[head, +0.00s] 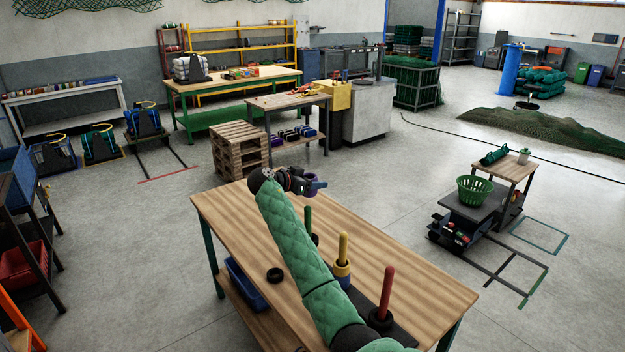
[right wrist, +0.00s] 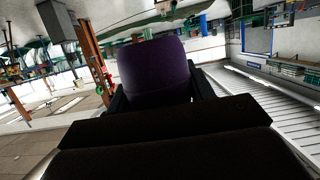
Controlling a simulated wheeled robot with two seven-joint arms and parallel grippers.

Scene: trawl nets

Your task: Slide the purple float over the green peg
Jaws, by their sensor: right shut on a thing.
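My right gripper (head: 303,184) is shut on the purple float (head: 313,178) and holds it up over the far part of the wooden table. The float also fills the space between the fingers in the right wrist view (right wrist: 155,72). The green peg (head: 308,219) stands upright on the table, nearer to me than the float. The float is apart from the peg. My forearm hides part of the peg board. My left gripper is out of view.
Another black ring (head: 274,275) lies on the wooden table (head: 228,212), left of my arm. The table's right part is clear.

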